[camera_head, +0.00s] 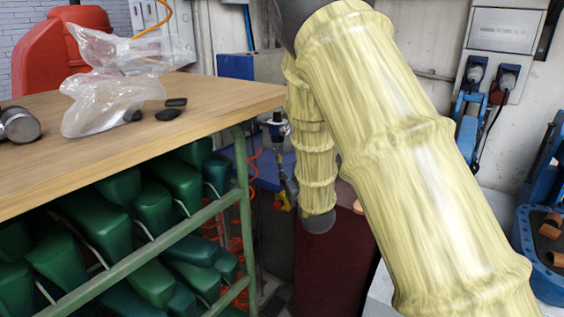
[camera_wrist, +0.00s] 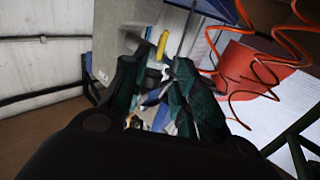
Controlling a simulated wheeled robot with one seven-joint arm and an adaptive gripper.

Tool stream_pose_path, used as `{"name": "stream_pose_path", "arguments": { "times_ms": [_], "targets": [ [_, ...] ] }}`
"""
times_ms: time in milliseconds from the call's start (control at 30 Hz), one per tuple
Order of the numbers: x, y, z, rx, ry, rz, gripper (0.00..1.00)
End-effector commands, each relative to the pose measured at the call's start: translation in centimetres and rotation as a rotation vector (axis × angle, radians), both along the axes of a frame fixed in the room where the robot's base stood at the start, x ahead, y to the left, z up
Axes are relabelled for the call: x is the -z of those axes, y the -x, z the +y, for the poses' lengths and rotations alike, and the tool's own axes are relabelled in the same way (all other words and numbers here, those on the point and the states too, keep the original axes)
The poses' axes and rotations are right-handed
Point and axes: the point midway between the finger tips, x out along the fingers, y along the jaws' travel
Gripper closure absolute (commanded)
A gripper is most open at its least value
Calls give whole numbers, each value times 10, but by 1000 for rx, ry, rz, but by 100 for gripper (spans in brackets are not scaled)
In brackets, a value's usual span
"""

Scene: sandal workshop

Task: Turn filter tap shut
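In the wrist view, my gripper (camera_wrist: 158,75) has its two dark green fingers spread apart, with a visible gap between them. A small grey and metallic fitting (camera_wrist: 153,74) shows in this gap, with a curved yellow part (camera_wrist: 162,45) just beyond it. I cannot tell which part is the filter tap, or whether a finger touches it. In the head view, a small dark and clear filter-like unit (camera_head: 277,125) is by the blue panel, left of my arm. My pale yellow sleeved arm hides much of that area, and my gripper is not clearly seen there.
A wooden bench (camera_head: 200,95) carries clear plastic bags (camera_head: 105,100), with green lasts (camera_head: 120,190) on the rack below. Orange coiled hose (camera_wrist: 262,75) hangs near a red object (camera_wrist: 240,62) right of my fingers. Wall sockets (camera_head: 490,75) and a blue bin (camera_head: 545,275) are at right.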

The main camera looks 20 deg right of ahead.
Motion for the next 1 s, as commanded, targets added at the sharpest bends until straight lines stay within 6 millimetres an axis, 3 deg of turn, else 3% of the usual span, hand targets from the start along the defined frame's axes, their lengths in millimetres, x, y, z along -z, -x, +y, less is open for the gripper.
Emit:
{"name": "stream_pose_path", "arguments": {
  "times_ms": [300, 500, 967, 1000],
  "targets": [
    [-1, -52, 0, -1, 0, 0, 71],
    [0, -74, 0, -1, 0, 0, 71],
    [1, -83, -1, 0, 0, 1, 71],
    [1, -83, -1, 0, -1, 1, 78]
  ]
}}
